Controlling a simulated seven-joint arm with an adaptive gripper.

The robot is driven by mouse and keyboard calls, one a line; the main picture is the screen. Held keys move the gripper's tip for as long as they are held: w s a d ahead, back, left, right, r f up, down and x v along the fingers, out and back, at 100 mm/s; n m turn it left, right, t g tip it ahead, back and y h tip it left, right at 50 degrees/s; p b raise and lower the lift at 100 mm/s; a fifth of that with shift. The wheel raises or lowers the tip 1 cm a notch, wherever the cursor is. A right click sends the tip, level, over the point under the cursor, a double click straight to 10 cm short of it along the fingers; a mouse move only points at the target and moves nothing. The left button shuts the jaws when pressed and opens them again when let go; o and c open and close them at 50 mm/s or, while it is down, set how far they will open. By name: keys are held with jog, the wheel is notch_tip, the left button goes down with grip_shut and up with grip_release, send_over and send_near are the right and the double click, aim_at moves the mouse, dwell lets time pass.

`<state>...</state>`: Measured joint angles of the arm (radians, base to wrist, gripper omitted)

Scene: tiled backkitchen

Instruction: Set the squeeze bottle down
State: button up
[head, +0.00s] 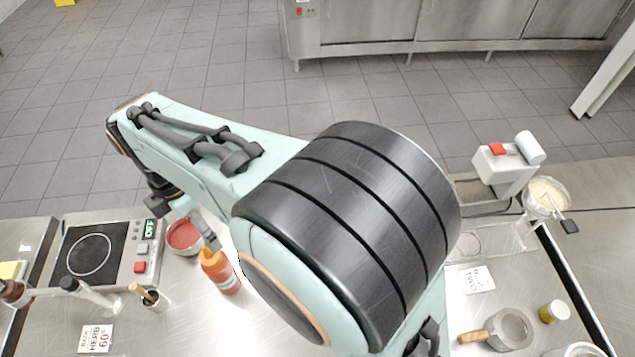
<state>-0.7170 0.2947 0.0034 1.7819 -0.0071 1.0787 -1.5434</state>
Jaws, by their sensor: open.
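The orange squeeze bottle (219,271) is on the steel counter at the lower left, its nozzle end toward the upper left of the picture. My arm hides part of the area just right of it. My gripper (207,235) is at the bottle's nozzle end and is open. Only a small part of the gripper shows, and I cannot tell whether a finger still touches the bottle.
A bowl of red contents (184,237) stands close to the bottle's upper left. Left of it is a hot plate (141,262). A saucepan (510,328) stands at the right.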

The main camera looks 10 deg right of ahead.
jog(key=s+d+r+m, duration=0.2)
jog(key=d+r+m, duration=0.1)
jog(key=d+m, duration=0.6)
jog(key=s+d+f+m, duration=0.1)
jog(key=s+d+m, duration=1.1)
jog(key=m, duration=0.3)
jog(key=shift+s+d+f+m+y, duration=0.25)
jog(key=shift+d+f+m+y, duration=0.15)
jog(key=shift+d, duration=0.25)
